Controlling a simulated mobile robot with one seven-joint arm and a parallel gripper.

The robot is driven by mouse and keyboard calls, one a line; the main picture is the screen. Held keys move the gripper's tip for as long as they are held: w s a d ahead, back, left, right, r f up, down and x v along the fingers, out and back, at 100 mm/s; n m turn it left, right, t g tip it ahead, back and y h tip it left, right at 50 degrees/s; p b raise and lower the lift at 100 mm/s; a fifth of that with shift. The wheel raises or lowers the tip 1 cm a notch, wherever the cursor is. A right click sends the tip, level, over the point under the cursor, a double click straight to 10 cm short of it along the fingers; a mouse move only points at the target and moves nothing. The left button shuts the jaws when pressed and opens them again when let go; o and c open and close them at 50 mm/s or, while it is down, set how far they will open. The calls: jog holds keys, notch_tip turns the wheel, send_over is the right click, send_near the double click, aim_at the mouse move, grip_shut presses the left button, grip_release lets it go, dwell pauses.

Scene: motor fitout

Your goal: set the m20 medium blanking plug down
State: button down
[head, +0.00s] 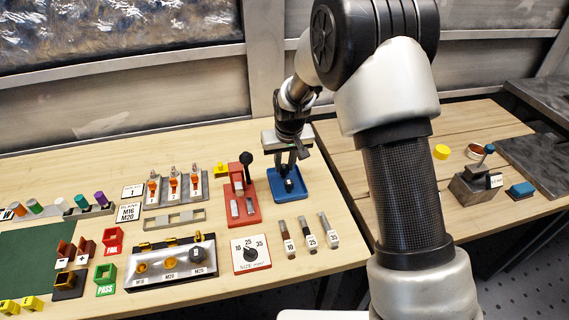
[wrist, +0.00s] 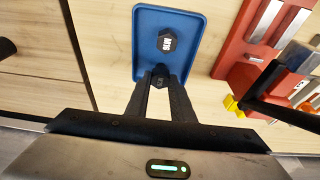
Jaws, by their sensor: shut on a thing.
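The m20 medium blanking plug (wrist: 160,70) is a small dark piece between my fingertips, mostly hidden by them. My gripper (wrist: 160,82) is shut on it at the near edge of a blue tray (wrist: 190,62). Another dark hexagonal plug (wrist: 167,41) with a white label lies in the tray, just beyond the held one. In the head view, my gripper (head: 301,152) is above the back of the blue tray (head: 291,197). I cannot tell whether the held plug touches the tray.
A red press-like fixture (head: 243,207) with a black-knobbed lever stands left of the tray. Several labelled bars (head: 308,233) lie in front. A size dial (head: 251,254) and a plug rack (head: 171,263) are nearer the front left. Bare wood shows right of the tray.

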jog(key=shift+f, duration=0.25)
jog(key=c, duration=1.5)
grip_release()
jog(key=shift+r, duration=0.1)
jog(key=shift+c, duration=0.2)
jog(key=shift+r, duration=0.1)
